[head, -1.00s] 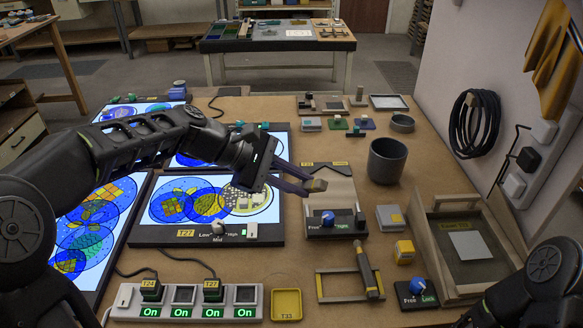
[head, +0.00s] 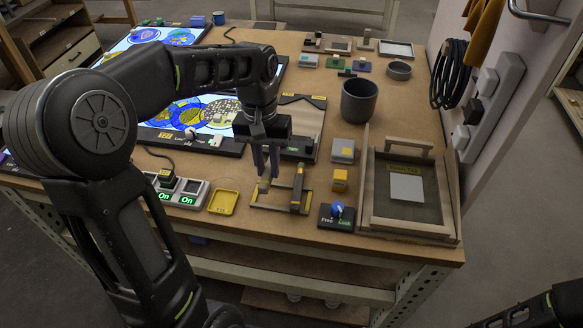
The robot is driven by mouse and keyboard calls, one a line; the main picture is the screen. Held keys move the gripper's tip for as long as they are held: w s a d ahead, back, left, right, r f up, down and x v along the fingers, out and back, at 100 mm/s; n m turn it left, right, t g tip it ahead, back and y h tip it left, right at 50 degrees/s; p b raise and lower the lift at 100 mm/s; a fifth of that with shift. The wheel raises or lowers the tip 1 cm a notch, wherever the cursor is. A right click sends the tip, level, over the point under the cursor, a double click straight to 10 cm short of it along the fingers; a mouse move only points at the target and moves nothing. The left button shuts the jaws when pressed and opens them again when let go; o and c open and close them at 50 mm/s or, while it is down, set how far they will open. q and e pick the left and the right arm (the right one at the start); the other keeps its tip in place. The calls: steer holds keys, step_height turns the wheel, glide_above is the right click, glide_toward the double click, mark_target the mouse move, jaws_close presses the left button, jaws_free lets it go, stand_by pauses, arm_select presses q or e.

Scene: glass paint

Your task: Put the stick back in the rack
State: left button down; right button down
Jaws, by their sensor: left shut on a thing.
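My left gripper (head: 266,168) points down and is shut on the stick, whose pale, blunt end (head: 264,186) shows below the fingertips; the fingers and palm hide most of the rest. The rack looks to be the low wooden frame (head: 272,209) near the table's front edge. A dark bar with yellow parts (head: 298,190) stands at its right side. The gripper and stick are over the rack's left side; I cannot tell whether the stick touches it. My right gripper is not in view.
Left of the rack are a yellow tray (head: 223,202) and a switch strip (head: 186,192). To the right are a yellow block (head: 340,180), a blue-knob box (head: 337,215) and a wooden tray (head: 385,225). A dark grey cup (head: 359,101) stands behind. Lit panels (head: 158,37) lie left.

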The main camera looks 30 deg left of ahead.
arm_select(q)
steer(key=shift+a+f+t+y, duration=0.1)
steer(key=shift+a+t+y, duration=0.2)
steer(key=shift+a+y, duration=0.1)
steer(key=shift+d, duration=0.25)
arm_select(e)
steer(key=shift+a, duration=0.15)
arm_select(q)
steer(key=shift+a, duration=0.1)
steer(key=shift+f, duration=0.15)
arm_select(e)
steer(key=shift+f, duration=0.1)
